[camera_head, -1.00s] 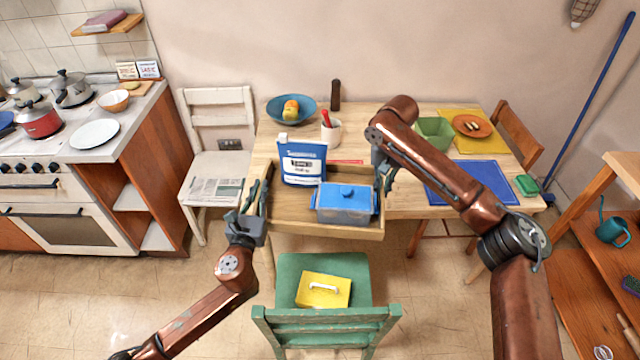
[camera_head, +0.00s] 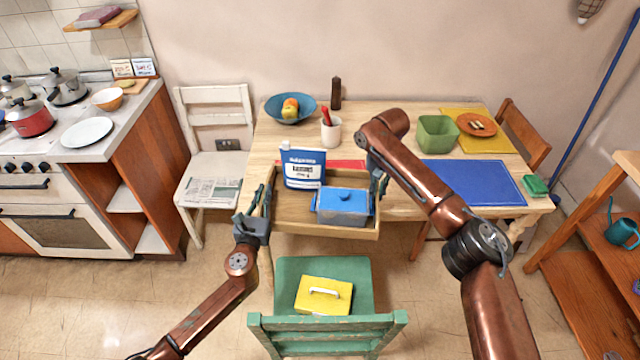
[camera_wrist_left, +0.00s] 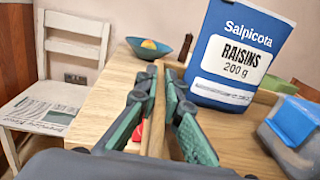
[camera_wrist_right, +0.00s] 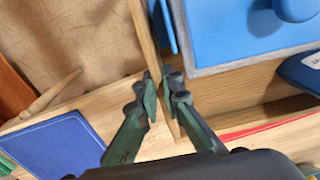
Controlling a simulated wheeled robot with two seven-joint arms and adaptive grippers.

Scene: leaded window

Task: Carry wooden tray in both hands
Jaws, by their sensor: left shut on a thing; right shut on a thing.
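The wooden tray (camera_head: 320,230) is held between my two grippers at the front edge of the table in the head view. It carries a blue and white raisins packet (camera_head: 303,168) and a grey box with a blue lid (camera_head: 343,205). My left gripper (camera_head: 258,208) is shut on the tray's left wall, which also shows in the left wrist view (camera_wrist_left: 157,130). My right gripper (camera_wrist_right: 162,95) is shut on the opposite wall in the right wrist view; in the head view it is partly hidden behind my right arm.
The wooden table (camera_head: 400,203) holds a blue bowl (camera_head: 290,108), a white cup (camera_head: 331,132), a green bowl (camera_head: 437,133) and a blue mat (camera_head: 470,182). A green chair (camera_head: 325,325) with a yellow box (camera_head: 323,295) stands in front. A white chair (camera_head: 213,165) is left.

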